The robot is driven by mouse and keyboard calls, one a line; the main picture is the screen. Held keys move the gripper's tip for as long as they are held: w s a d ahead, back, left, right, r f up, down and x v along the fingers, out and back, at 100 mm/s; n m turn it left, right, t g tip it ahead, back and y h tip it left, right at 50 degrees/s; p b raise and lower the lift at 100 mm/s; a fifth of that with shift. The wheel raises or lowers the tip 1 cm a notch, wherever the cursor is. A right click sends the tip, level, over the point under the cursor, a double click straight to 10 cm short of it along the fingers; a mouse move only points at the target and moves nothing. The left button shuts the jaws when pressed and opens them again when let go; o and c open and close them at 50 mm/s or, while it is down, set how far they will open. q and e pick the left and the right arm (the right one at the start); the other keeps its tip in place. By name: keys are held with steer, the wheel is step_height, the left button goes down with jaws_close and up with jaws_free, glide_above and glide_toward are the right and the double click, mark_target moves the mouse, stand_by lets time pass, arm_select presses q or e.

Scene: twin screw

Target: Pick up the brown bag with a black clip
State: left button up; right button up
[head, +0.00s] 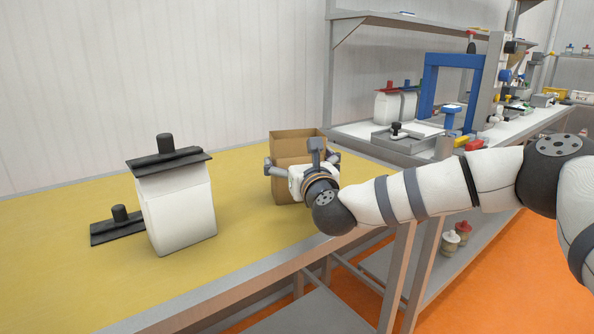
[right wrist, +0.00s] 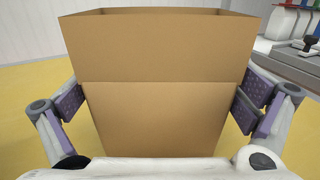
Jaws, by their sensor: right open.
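The brown bag (head: 298,147) stands upright and open-topped on the yellow table, with no clip on it. It fills the middle of the right wrist view (right wrist: 160,110). My right gripper (head: 300,166) is open, with one finger on each side of the bag; I cannot tell whether the pads touch it. The gripper hides part of the bag in the head view. One black clip (head: 115,226) lies on the table at the left. Another black clip (head: 168,157) sits on top of a white bag (head: 178,208). My left gripper is not in view.
The yellow table (head: 60,205) has bare surface between the white bag and the brown bag.

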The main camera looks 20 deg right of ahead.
steer(key=shift+w+f, duration=0.3)
steer(key=shift+w, duration=0.3)
steer(key=c, duration=1)
steer(key=shift+r, duration=0.15)
